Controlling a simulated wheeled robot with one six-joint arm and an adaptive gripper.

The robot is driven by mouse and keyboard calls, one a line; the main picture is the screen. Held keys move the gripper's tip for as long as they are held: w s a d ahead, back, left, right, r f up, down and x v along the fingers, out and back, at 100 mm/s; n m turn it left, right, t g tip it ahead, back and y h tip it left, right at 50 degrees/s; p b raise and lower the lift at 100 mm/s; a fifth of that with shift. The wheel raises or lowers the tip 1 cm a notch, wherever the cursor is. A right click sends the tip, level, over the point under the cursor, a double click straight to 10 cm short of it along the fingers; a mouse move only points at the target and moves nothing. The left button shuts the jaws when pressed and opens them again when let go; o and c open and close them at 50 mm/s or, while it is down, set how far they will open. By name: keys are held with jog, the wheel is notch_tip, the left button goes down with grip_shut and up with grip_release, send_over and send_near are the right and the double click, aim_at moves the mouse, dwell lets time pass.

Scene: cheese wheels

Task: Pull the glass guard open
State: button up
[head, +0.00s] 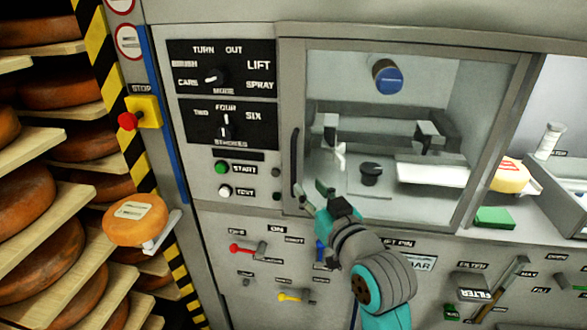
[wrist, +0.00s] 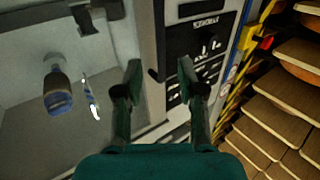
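The glass guard (head: 402,48) is a grey-framed pane across the machine's front and looks closed in the head view. Its dark upright handle (head: 294,158) is on the left side of the frame. My gripper (head: 312,191) is low by the handle's lower end, in front of the guard's lower left corner. In the wrist view my gripper (wrist: 160,77) is open, its two fingers apart.
A control panel (head: 221,67) with dials and buttons is left of the guard. A red stop knob (head: 128,121) sticks out further left. Racks with cheese wheels (head: 20,200) stand at far left, and one cheese wheel (head: 136,220) juts out. Levers and switches (head: 248,250) line the panel below.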

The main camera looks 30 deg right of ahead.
aim_at(295, 170)
jog(key=w, duration=0.9)
jog(key=shift+w+d, duration=0.2)
grip_shut()
